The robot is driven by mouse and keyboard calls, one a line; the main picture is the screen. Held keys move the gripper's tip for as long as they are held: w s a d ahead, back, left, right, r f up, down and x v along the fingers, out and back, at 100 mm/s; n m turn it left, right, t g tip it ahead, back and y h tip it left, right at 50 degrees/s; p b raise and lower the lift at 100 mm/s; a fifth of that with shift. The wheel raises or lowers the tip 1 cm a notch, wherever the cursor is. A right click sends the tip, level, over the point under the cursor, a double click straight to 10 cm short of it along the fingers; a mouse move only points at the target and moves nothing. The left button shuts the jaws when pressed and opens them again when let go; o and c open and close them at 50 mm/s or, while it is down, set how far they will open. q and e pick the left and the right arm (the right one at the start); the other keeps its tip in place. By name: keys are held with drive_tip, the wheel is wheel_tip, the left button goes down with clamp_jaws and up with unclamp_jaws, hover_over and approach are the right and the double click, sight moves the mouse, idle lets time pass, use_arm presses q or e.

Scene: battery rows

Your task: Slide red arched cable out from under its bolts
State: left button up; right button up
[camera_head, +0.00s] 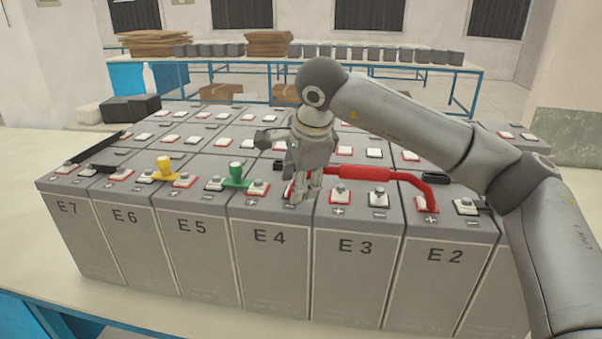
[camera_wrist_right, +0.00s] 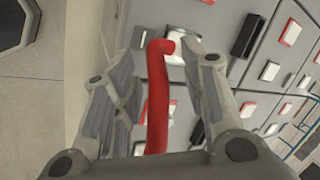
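The red arched cable (camera_head: 370,174) runs above the front row of batteries. Its right end comes down at the left terminal of battery E2 (camera_head: 440,290), and its left end is partly hidden behind my right gripper near the right side of E4 (camera_head: 265,285). My right gripper (camera_head: 304,200) points down there. In the right wrist view the red cable (camera_wrist_right: 157,95) lies between the two fingers (camera_wrist_right: 165,75), with gaps visible on both sides. The gripper looks open around it. The bolts at the cable's ends are hard to see. My left gripper is not in view.
A yellow part (camera_head: 164,168) and a green part (camera_head: 236,174) stand on terminals to the left. A black cable (camera_head: 95,152) lies at the far left. Bolted terminals cover the battery tops. A blue-framed table (camera_head: 350,66) with boxes stands behind.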

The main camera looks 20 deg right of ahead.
drive_tip(key=shift+c, duration=0.5)
clamp_jaws()
drive_tip(key=shift+r, duration=0.1)
drive_tip(key=shift+s+a+b, duration=0.45)
drive_tip(key=shift+s+a, duration=0.1)
drive_tip(key=shift+s, duration=0.3)
drive_tip(key=shift+s+a+b, duration=0.45)
drive_tip(key=shift+s+a, duration=0.05)
drive_tip(key=shift+s, duration=0.35)
drive_tip(key=shift+f+b, duration=0.35)
drive_tip(key=shift+b, duration=0.05)
idle(0.6)
drive_tip(key=shift+o, duration=0.5)
unclamp_jaws()
